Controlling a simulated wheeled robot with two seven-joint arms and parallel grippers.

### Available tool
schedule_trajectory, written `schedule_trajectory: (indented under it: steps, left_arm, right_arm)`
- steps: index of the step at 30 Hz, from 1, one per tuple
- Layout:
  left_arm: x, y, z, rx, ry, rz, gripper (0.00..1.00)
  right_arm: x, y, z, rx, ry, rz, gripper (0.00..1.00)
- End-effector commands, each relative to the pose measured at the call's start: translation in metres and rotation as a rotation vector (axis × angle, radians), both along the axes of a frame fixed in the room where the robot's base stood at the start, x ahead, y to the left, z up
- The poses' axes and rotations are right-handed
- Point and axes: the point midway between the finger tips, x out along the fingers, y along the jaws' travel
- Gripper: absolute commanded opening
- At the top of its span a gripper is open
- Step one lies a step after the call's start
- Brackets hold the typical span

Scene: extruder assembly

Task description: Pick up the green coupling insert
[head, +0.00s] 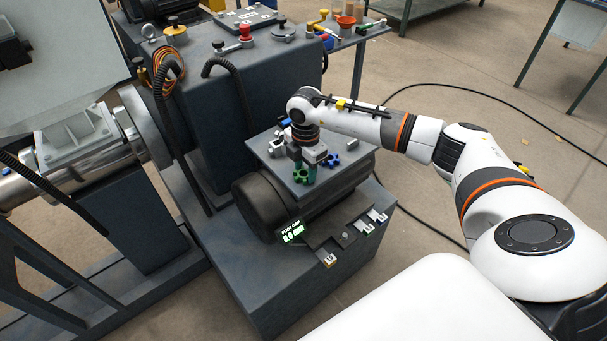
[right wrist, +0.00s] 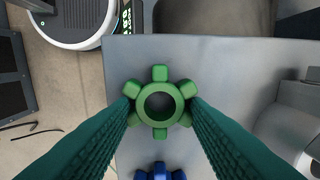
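The green coupling insert (right wrist: 160,82) is a star-shaped ring with a hole in the middle and rounded lobes. It lies over the grey plate in the right wrist view. In the head view it shows low under my right gripper (head: 309,167). The dark green fingers of my right gripper (right wrist: 160,104) reach down on both sides of the insert and appear to press against its side lobes. Whether the insert touches the plate is hard to tell. My left gripper is not in view.
A blue star-shaped insert (head: 332,158) lies close beside the gripper; it also shows in the right wrist view (right wrist: 160,172). Grey metal parts stand on the plate (head: 342,183). A green-lit display (head: 292,232) and a dark rounded housing (head: 262,204) sit in front.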

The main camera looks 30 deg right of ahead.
Motion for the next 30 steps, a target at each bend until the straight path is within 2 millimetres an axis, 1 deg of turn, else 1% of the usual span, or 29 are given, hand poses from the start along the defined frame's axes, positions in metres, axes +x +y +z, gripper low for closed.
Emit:
schedule_trajectory:
  steps: [1,2,3,9,12,14,21,24,28,30]
  left_arm:
    - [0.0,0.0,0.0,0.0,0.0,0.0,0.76]
    - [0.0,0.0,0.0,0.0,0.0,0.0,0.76]
    - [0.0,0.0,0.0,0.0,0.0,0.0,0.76]
    - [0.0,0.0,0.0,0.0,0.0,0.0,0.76]
    - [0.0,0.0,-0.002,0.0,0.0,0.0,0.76]
    - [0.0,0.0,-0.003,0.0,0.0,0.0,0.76]
    - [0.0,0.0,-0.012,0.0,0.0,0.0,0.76]
    - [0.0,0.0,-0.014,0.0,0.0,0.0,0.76]
    - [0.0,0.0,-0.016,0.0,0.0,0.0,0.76]
    - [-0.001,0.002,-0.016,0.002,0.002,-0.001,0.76]
  right_arm:
    - [0.0,0.0,0.0,0.0,0.0,0.0,0.27]
    - [0.0,0.0,0.0,0.0,0.0,0.0,0.22]
    - [0.0,0.0,0.0,0.0,0.0,0.0,0.2]
    - [0.0,0.0,0.001,0.0,0.0,0.0,0.2]
    - [0.001,0.0,0.007,0.001,-0.002,0.0,0.2]
    - [0.001,0.0,0.015,0.001,-0.003,0.0,0.2]
    - [0.001,0.0,0.064,0.0,-0.005,0.0,0.2]
    - [0.001,0.0,0.081,0.001,-0.004,0.001,0.2]
    - [0.0,0.003,0.097,0.002,-0.002,0.016,0.2]
    - [-0.002,0.01,0.103,0.005,-0.001,0.047,0.2]
